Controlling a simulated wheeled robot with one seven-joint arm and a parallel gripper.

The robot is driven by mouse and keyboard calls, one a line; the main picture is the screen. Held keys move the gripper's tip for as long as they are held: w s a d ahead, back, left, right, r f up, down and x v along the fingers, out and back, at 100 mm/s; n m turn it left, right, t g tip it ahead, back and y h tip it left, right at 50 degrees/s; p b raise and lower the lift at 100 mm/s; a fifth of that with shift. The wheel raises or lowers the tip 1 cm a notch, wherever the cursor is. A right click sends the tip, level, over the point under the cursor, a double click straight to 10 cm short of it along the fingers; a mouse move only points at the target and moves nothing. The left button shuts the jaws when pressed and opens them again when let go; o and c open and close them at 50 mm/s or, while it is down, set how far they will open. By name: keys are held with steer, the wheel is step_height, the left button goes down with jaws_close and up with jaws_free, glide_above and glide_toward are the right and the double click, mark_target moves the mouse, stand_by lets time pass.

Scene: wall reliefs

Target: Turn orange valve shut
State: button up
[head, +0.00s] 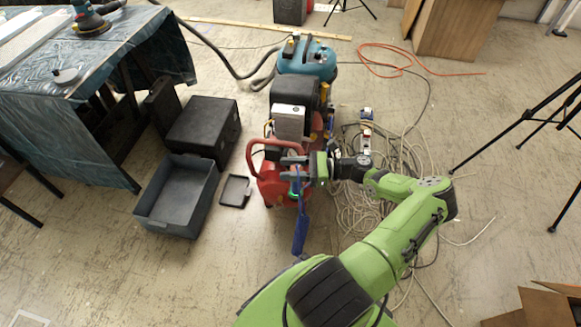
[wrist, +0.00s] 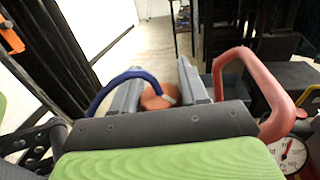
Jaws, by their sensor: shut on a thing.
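My gripper (wrist: 160,92) shows at the centre of the wrist view, its two grey fingers apart with a rounded orange piece, the orange valve (wrist: 156,98), between them. The fingers press on it from both sides. Much of the valve is hidden by the fingers and the gripper body, so its turn angle cannot be told. In the head view my gripper (head: 294,168) reaches left over a red machine part (head: 270,184), and the valve cannot be made out there.
A red bent handle (wrist: 276,86) and a round gauge (wrist: 289,153) stand close right of my gripper. A blue curved handle (wrist: 104,90) is close left. In the head view, a grey open bin (head: 150,222) and black cases (head: 203,127) stand left; loose cables (head: 395,160) lie right.

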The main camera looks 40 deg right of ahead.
steer(key=n+g+y, duration=0.1)
steer(key=n+g, duration=0.1)
steer(key=n+g+y, duration=0.1)
steer(key=g, duration=0.1)
steer(key=n+g+y, duration=0.2)
steer(key=g, duration=0.1)
steer(key=shift+s+a+n, duration=0.2)
steer(key=shift+s+n, duration=0.1)
steer(key=shift+s+n+g+y, duration=0.2)
steer(key=shift+n+g, duration=0.55)
steer(key=shift+g, duration=0.55)
steer(key=shift+s+n+g+y, duration=0.1)
steer(key=shift+n+g+y, duration=0.1)
steer(key=shift+n+g, duration=0.85)
steer(key=shift+g, duration=0.55)
steer(key=o, duration=1)
